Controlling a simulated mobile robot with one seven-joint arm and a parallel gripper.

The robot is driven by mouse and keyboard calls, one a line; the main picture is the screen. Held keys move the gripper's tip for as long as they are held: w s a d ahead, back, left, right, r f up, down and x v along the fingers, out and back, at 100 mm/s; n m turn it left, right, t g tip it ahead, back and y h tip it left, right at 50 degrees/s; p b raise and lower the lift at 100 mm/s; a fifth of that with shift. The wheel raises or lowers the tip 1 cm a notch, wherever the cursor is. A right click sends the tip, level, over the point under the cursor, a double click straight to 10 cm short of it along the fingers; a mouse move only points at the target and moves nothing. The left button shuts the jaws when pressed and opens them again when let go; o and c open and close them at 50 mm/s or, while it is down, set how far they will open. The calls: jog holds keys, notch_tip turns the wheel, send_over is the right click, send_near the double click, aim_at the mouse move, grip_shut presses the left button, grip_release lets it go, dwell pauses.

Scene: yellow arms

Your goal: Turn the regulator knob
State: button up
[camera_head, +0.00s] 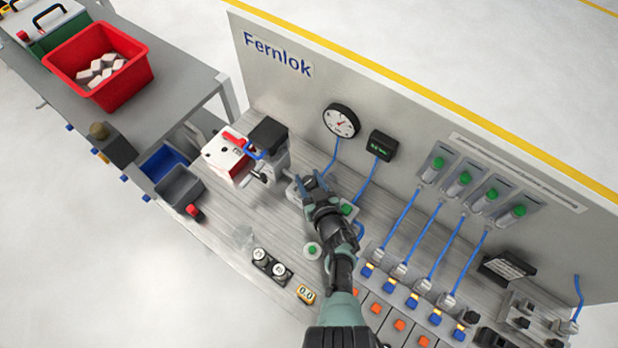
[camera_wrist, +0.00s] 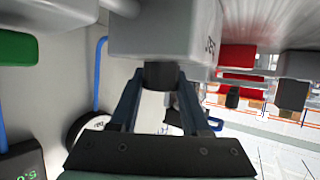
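My gripper (camera_head: 313,184) reaches toward the panel at the middle of the bench in the head view. Its two blue-grey fingers (camera_wrist: 160,88) stand apart. In the wrist view a dark, short round knob (camera_wrist: 161,76) sticks out of a grey regulator block (camera_wrist: 165,32) and shows between the fingertips, one on each side. I cannot tell whether the fingertips touch it. In the head view my gripper and arm hide the knob and most of the block.
A round gauge (camera_head: 341,121) and a dark display (camera_head: 381,145) are on the panel behind. A white-and-red box (camera_head: 228,157) and a dark-topped device (camera_head: 268,138) stand to the left. A green button (camera_head: 312,250) and blue hoses (camera_head: 401,218) are close to my arm.

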jog(key=o, duration=0.5)
jog(key=shift+s+r, duration=0.1)
jog(key=shift+c, duration=0.2)
jog(key=p+v, duration=0.8)
jog(key=v, duration=0.5)
jog(key=shift+p, duration=0.3)
